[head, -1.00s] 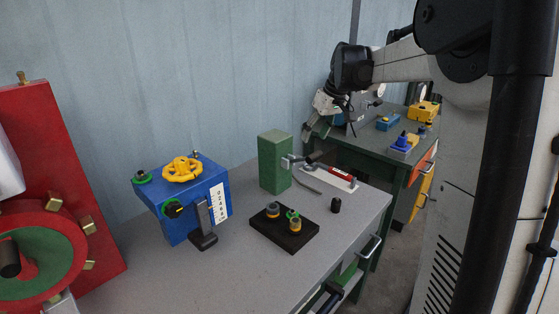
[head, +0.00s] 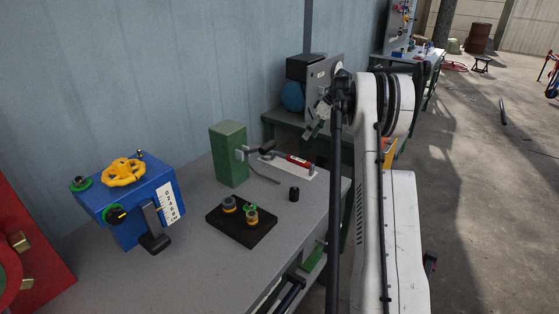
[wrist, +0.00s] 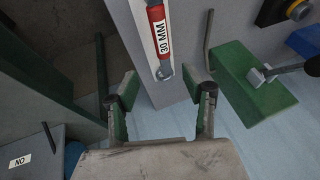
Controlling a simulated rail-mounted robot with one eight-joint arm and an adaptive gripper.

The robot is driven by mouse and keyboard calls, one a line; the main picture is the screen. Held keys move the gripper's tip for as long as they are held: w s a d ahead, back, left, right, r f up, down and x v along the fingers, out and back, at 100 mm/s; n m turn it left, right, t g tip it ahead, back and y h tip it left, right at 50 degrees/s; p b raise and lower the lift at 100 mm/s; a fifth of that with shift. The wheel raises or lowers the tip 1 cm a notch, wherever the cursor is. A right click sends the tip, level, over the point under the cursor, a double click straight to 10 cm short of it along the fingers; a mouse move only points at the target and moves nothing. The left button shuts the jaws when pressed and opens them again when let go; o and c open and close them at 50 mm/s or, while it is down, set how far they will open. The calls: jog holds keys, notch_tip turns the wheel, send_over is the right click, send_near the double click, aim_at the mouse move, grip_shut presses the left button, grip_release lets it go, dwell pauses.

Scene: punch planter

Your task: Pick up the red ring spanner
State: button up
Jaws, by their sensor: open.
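The red ring spanner (head: 298,161) lies on a pale block at the back right of the grey bench. In the wrist view the spanner (wrist: 156,18) hangs down from the top edge, beside a white "30 MM" label, with its metal end just ahead of the fingers. My gripper (wrist: 161,77) is open and empty, its two green-lined fingers apart. In the head view my gripper (head: 318,117) is small, partly hidden by my arm, and appears above and beyond the spanner. The exact gap is hard to tell.
A green block (head: 229,155) with a metal bar stands just left of the spanner. A black cylinder (head: 294,194), a black plate (head: 240,234) with fittings, and a blue valve box (head: 174,192) share the bench. A second bench (head: 275,115) stands behind.

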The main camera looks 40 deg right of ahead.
aim_at(295, 160)
jog(key=x, duration=0.8)
jog(key=shift+f+b, duration=0.35)
jog(key=shift+s+b+x, duration=0.15)
jog(key=shift+b+x, duration=0.05)
jog(key=shift+x, duration=1.15)
jog(key=shift+s+b+x, duration=0.15)
jog(key=shift+x, duration=1.2)
jog(key=shift+a, duration=0.15)
grip_shut()
